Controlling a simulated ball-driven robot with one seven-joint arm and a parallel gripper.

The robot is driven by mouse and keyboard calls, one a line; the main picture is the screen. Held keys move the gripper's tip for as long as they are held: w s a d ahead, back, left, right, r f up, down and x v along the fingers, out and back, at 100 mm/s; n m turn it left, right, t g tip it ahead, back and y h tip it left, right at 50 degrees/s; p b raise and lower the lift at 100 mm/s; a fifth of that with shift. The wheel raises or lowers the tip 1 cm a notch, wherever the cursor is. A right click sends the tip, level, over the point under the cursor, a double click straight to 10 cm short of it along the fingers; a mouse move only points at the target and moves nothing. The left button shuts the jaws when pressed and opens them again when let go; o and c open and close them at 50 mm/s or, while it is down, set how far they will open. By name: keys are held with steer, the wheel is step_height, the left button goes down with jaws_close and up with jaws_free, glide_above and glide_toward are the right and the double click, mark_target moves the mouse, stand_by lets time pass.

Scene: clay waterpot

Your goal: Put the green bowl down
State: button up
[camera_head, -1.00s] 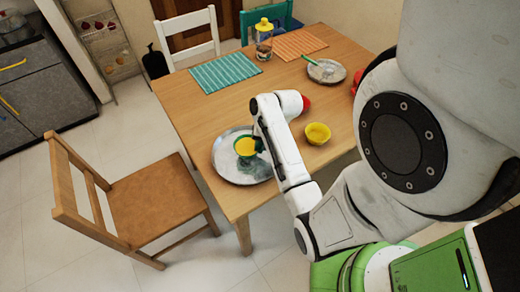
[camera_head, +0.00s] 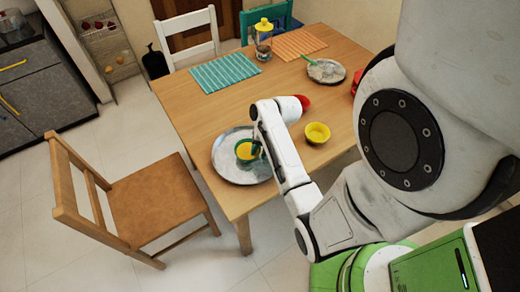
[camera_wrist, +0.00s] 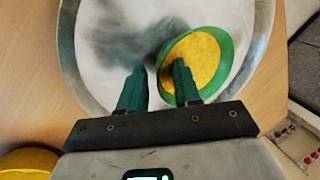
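The green bowl (camera_head: 247,151), yellow inside, sits on the round silver tray (camera_head: 228,168) at the near left of the table. In the wrist view the bowl (camera_wrist: 205,62) is tilted in the picture and lies over the right part of the tray (camera_wrist: 262,25). My gripper (camera_wrist: 159,66) is at the bowl's left rim. Its right finger is over the yellow inside and its left finger is outside the rim. The fingers stand apart, with a gap between the left finger and the bowl wall. The bowl's underside is hidden.
A yellow bowl (camera_head: 317,133) stands right of my arm. A plate (camera_head: 326,72) with a green-handled utensil, a yellow-lidded jar (camera_head: 263,40), a teal mat (camera_head: 224,72) and an orange mat (camera_head: 299,43) lie farther back. A wooden chair (camera_head: 155,200) is at the left.

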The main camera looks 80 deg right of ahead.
steer(key=shift+r, duration=0.1)
steer(key=v, duration=1.1)
steer(key=w+a+f+n+g, duration=0.1)
steer(key=w+a+n, duration=0.25)
steer(key=a, duration=0.35)
steer(key=w+a+f+n+g, duration=0.1)
steer(key=w+a+f+n, duration=0.2)
steer(key=a, duration=0.4)
steer(key=a+n+g, duration=0.1)
steer(key=a+n, duration=0.8)
steer(key=a, duration=0.4)
steer(key=shift+s+r+h, duration=0.3)
steer(key=shift+s, duration=0.1)
steer(key=shift+a+n, duration=0.1)
steer(key=shift+n, duration=0.15)
